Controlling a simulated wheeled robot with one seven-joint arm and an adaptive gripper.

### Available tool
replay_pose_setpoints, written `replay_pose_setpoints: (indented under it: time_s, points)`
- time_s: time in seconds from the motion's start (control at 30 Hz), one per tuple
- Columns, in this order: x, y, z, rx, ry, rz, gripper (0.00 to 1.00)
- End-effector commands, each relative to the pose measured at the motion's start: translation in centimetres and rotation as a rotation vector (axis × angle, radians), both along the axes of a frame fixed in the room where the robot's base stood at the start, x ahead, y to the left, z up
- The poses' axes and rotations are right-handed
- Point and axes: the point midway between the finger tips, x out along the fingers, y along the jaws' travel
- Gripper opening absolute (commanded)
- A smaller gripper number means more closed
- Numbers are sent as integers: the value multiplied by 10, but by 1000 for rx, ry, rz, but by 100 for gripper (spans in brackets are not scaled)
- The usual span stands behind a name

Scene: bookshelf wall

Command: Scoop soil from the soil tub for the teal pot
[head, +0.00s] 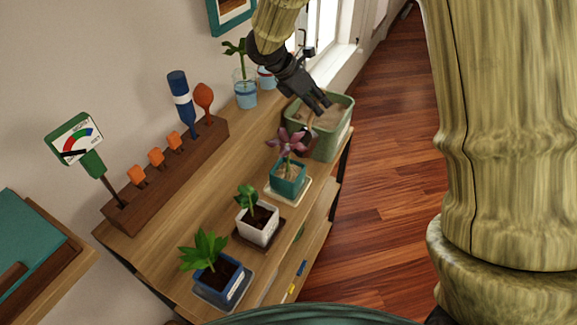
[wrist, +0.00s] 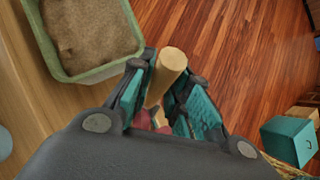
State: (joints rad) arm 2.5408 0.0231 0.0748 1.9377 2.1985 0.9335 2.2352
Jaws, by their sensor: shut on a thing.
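My gripper (head: 322,103) is at the soil tub (head: 347,122), a green rectangular tub at the far end of the shelf top. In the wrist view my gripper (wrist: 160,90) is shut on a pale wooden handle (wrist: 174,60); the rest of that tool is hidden. The wrist view shows brown soil (wrist: 88,30) in the tub to the left of the fingers, and the handle is outside its rim there. The teal pot (head: 288,185) holds a dark pink plant and stands on a pale saucer, just in front of the tub.
A white pot (head: 258,232) and a blue pot (head: 219,292) with green plants stand nearer. A wooden rack (head: 165,180) with tools and a meter runs along the wall. A glass jar (head: 244,92) holds a cutting behind my gripper. Open floor lies right.

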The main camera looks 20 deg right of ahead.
Motion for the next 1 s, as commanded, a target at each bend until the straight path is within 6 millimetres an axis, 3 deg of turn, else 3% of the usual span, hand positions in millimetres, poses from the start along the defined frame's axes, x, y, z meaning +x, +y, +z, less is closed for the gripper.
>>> replay_pose_setpoints:
  time_s: [1.0]
  points:
    - [17,-69,-23,354,85,-5,0]
